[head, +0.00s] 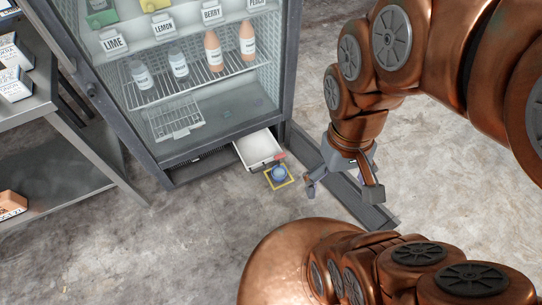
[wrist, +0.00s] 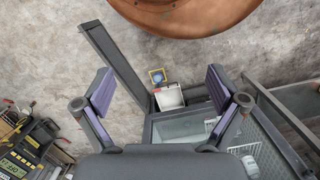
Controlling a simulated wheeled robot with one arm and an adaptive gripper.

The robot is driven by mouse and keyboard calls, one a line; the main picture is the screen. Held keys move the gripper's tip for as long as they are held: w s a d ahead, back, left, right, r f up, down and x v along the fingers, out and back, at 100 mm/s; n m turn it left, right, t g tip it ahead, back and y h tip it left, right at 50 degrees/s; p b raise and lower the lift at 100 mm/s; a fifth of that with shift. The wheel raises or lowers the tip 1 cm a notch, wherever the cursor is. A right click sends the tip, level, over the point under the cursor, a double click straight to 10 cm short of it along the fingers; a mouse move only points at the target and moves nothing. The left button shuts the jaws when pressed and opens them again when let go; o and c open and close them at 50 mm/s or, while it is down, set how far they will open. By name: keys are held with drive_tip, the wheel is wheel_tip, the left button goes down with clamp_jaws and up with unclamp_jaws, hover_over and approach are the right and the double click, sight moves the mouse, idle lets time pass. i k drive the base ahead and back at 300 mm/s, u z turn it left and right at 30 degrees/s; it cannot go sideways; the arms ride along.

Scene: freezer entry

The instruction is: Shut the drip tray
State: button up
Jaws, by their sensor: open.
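The drip tray (head: 258,149) is a shallow white tray sticking out from the base of the glass-fronted freezer (head: 167,174), near its right corner. It also shows in the wrist view (wrist: 170,97), beyond and between my fingers. My gripper (head: 342,190) is open and empty, above the floor to the right of the tray and apart from it. In the wrist view my gripper (wrist: 161,88) shows two spread fingers with purple pads. The tray's back part is hidden under the freezer.
A long dark panel (head: 338,178) stands out from the freezer's right corner, beside the tray. A blue round thing in a yellow square (head: 279,175) lies by the tray's front, with something red near it. A metal table (head: 85,153) stands left.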

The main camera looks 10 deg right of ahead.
sight(256, 150)
drive_tip(key=z, duration=2.15)
drive_tip(key=k, duration=1.25)
drive_tip(key=u, duration=2.25)
drive_tip(key=i, duration=0.5)
drive_tip(key=z, duration=0.1)
